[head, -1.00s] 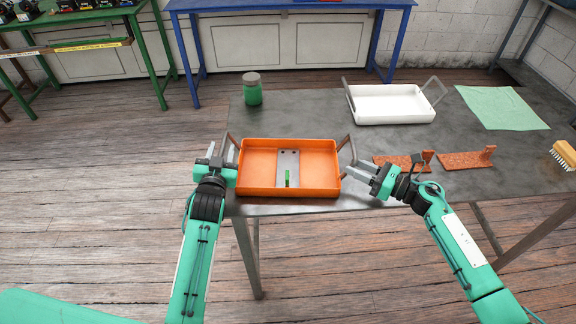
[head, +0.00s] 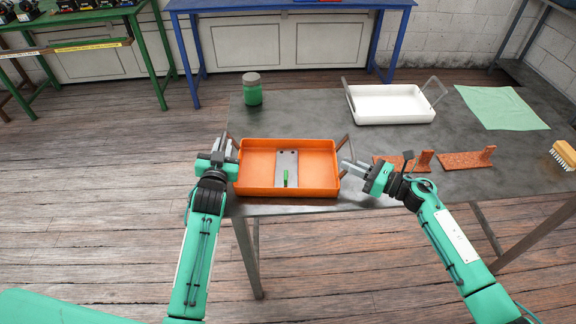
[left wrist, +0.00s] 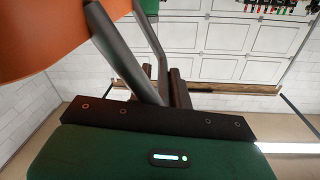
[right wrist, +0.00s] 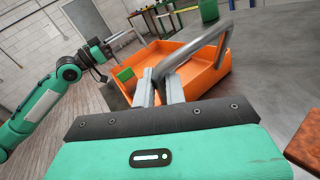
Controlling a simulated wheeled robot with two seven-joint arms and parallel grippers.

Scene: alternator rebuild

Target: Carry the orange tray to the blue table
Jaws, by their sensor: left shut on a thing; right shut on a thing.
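The orange tray (head: 256,188) rests on the near left part of the grey metal table, with a grey plate (head: 287,160) and a small green item (head: 286,178) in it. My left gripper (head: 226,147) is shut on the tray's left handle; that grip also shows in the left wrist view (left wrist: 165,85). My right gripper (head: 346,167) is shut on the right handle, whose bar runs between its fingers in the right wrist view (right wrist: 162,82). The blue table (head: 285,5) stands at the back, beyond a strip of wooden floor.
A white tray (head: 392,118), a green jar (head: 252,90), a green cloth (head: 502,108), rust-coloured brackets (head: 465,160) and a brush (head: 563,154) are on the grey table (head: 310,115). A green table (head: 148,55) stands at the back left. Open floor (head: 130,150) lies to the left.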

